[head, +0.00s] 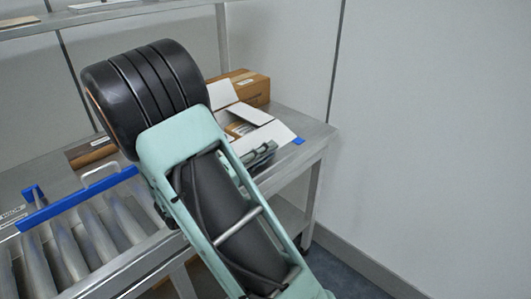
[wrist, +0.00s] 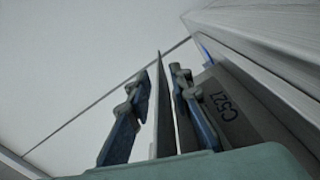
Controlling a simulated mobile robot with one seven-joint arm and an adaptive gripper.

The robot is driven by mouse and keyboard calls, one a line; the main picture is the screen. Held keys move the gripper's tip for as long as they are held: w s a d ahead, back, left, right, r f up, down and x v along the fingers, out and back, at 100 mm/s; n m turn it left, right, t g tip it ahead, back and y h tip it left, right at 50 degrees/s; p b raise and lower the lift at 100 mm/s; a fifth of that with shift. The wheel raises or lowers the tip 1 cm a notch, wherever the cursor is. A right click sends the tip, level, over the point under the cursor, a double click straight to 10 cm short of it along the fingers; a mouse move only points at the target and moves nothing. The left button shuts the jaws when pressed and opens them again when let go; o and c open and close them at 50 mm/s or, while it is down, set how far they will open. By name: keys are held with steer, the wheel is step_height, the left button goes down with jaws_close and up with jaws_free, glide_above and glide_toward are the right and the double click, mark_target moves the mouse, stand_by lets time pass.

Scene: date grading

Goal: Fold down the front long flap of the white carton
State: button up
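The white carton (head: 248,114) stands on the metal table with white flaps spread at its top; something brown shows inside. My arm hides its near left part. My gripper (head: 262,155) is at the carton's near side, partly hidden behind my arm. In the wrist view, the two fingers of my gripper (wrist: 158,105) stand apart on either side of a thin white panel (wrist: 156,115), seen edge-on, which looks like a carton flap. A gap shows between each finger and the panel. A shaded surface marked C527 (wrist: 229,106) lies right of the fingers.
A closed brown box (head: 252,88) stands behind the white carton. A blue mark (head: 298,141) lies at the table's right end. A roller conveyor (head: 85,235) with a blue rail (head: 75,200) is at the left. A shelf (head: 100,14) runs above. The floor at right is clear.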

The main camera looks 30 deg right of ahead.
steer(key=shift+c, duration=0.7)
jaws_close()
steer(key=shift+r, duration=0.1)
